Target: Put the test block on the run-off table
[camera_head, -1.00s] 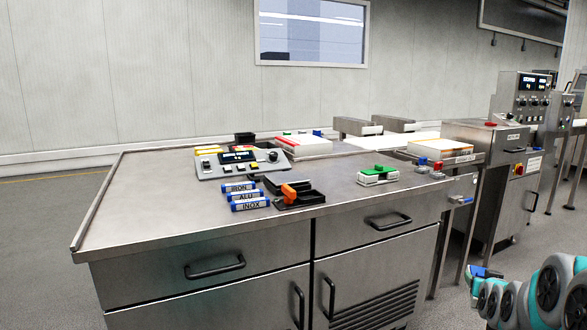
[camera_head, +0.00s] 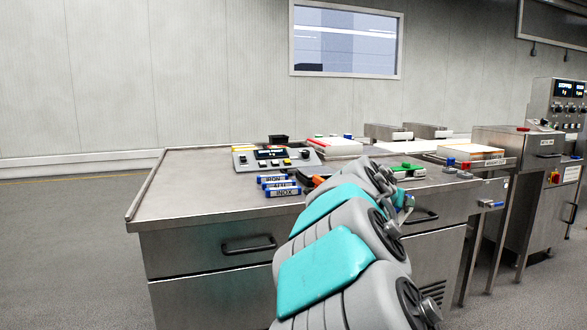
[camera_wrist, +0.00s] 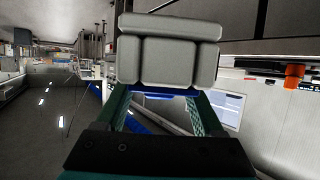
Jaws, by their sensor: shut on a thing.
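In the wrist view, my gripper (camera_wrist: 153,103) is shut on a pale grey block with several rounded panels and a blue lower edge (camera_wrist: 167,50). I take it as the test block, though no label shows. It fills the upper middle of that view, held out beyond the two green mesh fingers. In the head view my arm crosses the front of the steel worktop (camera_head: 205,185), and my gripper and the block cannot be made out there. No label shows which surface is the run-off table.
On the worktop lie a control panel (camera_head: 273,158), blue-ended rods marked IRON, ALU and INOX (camera_head: 282,191), and an orange clamp (camera_head: 318,181), partly behind my arm. A green-topped block (camera_head: 408,168) sits further right. Machines (camera_head: 520,145) stand at the right. The worktop's left part is clear.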

